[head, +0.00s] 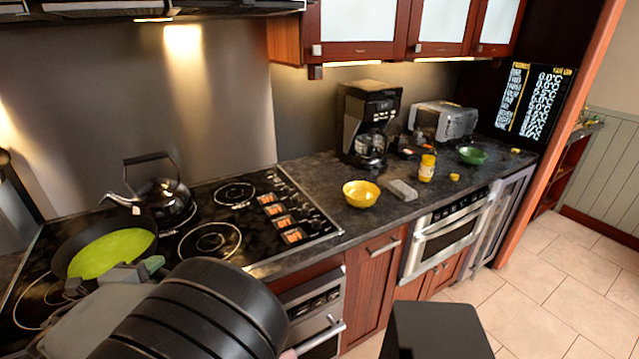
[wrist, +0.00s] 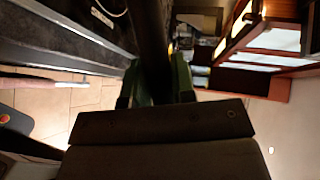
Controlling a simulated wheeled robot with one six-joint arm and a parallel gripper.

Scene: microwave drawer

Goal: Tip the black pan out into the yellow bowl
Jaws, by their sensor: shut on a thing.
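In the wrist view the dark pan handle (wrist: 153,40) runs between the green-tipped fingers of my gripper (wrist: 158,88). My arm hides part of the pan's near side in the head view. The yellow bowl (head: 361,195) stands upright on the dark counter, right of the cooktop and well apart from the pan.
A kettle (head: 160,200) stands behind the pan on the cooktop (head: 212,240). A coffee maker (head: 368,120) is behind the bowl. A grey block (head: 403,190), a yellow bottle (head: 427,168) and a green bowl (head: 472,155) are to its right. Counter left of the bowl is clear.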

